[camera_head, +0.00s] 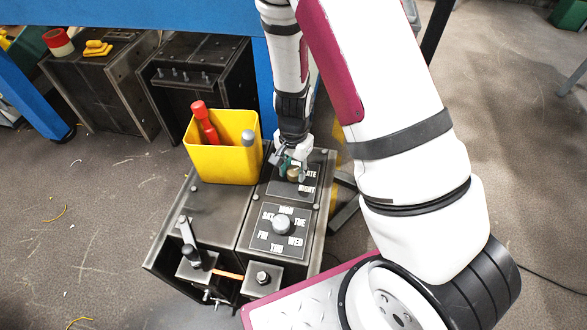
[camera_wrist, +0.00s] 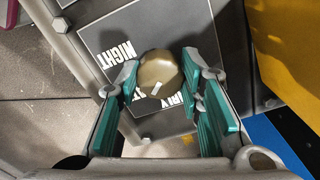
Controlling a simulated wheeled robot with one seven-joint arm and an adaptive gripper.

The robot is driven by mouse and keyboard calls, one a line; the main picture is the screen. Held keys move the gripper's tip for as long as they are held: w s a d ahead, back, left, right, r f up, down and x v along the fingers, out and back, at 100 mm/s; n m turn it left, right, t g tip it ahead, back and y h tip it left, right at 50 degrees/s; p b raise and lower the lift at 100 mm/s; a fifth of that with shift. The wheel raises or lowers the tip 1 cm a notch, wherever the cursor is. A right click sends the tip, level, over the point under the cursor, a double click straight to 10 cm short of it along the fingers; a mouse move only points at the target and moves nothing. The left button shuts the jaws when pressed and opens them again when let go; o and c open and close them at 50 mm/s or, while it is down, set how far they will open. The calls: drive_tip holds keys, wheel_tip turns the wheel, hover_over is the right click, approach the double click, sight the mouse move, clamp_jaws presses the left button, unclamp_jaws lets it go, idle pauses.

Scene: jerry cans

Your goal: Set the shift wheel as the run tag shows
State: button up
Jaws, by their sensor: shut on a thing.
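The shift wheel is a round brass-coloured knob (camera_wrist: 158,70) on a dark plate (camera_wrist: 98,32); it also shows in the head view (camera_head: 293,173). Its white mark sits on the knob's lower side in the wrist view. "NIGHT" reads at upper left and "EARLY", partly covered, at lower right; "LATE" reads right of the knob in the head view. My gripper (camera_wrist: 163,82) is shut on the knob, with teal pads on either side. It also shows in the head view (camera_head: 291,168). I cannot make out a run tag.
A yellow bin (camera_head: 222,165) holding a red-handled tool stands left of my gripper. A lever (camera_head: 188,238) and a bolted block (camera_head: 263,279) are at the bench's front.

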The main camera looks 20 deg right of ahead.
sight(294, 171)
drive_tip(key=n, duration=0.9)
drive_tip(key=shift+n+b, duration=0.3)
idle(0.5)
drive_tip(key=o, duration=1.2)
drive_tip(key=shift+c, duration=0.2)
wheel_tip(294, 171, up, 12)
